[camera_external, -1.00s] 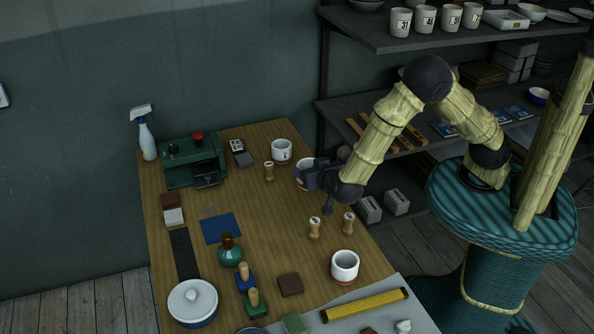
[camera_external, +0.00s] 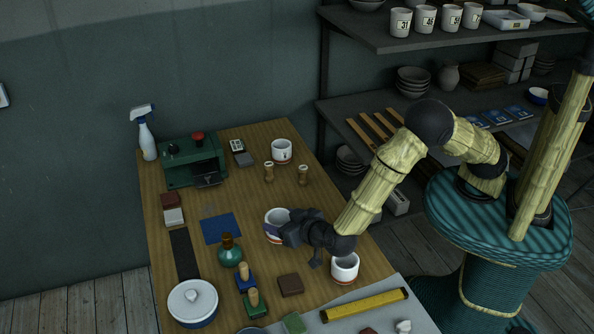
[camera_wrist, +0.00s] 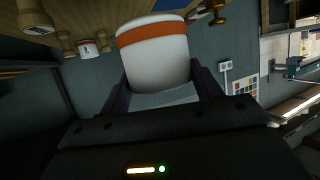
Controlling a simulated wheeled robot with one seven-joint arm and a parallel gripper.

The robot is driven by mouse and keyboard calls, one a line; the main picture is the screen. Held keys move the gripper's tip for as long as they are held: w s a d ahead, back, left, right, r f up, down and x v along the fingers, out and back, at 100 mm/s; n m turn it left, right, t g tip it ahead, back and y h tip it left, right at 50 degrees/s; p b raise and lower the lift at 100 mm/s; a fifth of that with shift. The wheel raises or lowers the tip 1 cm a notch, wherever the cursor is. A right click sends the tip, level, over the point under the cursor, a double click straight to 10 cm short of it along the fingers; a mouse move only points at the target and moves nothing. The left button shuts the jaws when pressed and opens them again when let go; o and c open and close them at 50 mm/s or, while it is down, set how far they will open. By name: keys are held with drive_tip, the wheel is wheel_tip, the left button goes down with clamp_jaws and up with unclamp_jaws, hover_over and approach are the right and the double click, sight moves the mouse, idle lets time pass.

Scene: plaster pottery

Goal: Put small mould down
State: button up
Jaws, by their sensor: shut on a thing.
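The small mould, a white round cup-shaped piece (camera_external: 275,222), is between the fingers of my gripper (camera_external: 284,231) over the middle of the table, right of the blue square mat (camera_external: 220,228). In the wrist view the small mould (camera_wrist: 155,62) shows an orange band and sits between both dark fingers of my gripper (camera_wrist: 162,92), which is shut on it. My gripper hides part of its right side in the external view. I cannot tell whether its base touches the wooden table (camera_external: 190,212).
Similar white pieces stand at the back (camera_external: 281,150) and near the front right (camera_external: 345,266), close to my wrist.

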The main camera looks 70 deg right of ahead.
wheel_tip(320, 180, down, 6)
drive_tip(key=shift+r, duration=0.15)
drive_tip(key=shift+f, duration=1.9)
drive_tip(key=shift+f, duration=0.1)
drive_tip(key=o, duration=1.1)
drive_tip(key=shift+o, duration=0.3)
